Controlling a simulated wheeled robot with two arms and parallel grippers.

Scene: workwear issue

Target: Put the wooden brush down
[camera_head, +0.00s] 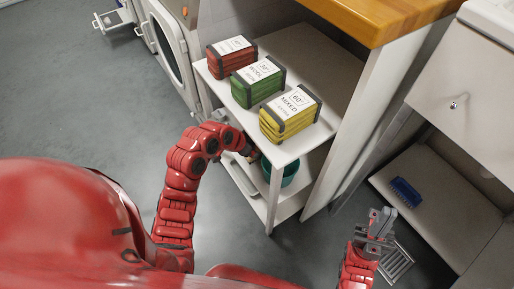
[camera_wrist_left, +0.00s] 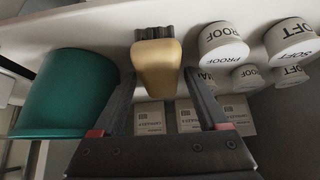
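The wooden brush (camera_wrist_left: 157,66) shows in the left wrist view, with a tan wooden body and dark bristles pointing to the top of the picture, at the white shelf board (camera_wrist_left: 100,28). I cannot tell whether the bristles touch the board. My right gripper (camera_head: 378,222) is open and empty at the lower right.
A teal bucket (camera_wrist_left: 66,92) stands beside the brush; it also shows in the head view (camera_head: 288,172). Several white labelled rolls (camera_wrist_left: 222,45) and small boxes (camera_wrist_left: 194,117) are close on the other side. Red, green and yellow bundles (camera_head: 290,115) lie on the upper shelf. A blue brush (camera_head: 405,192) lies at right.

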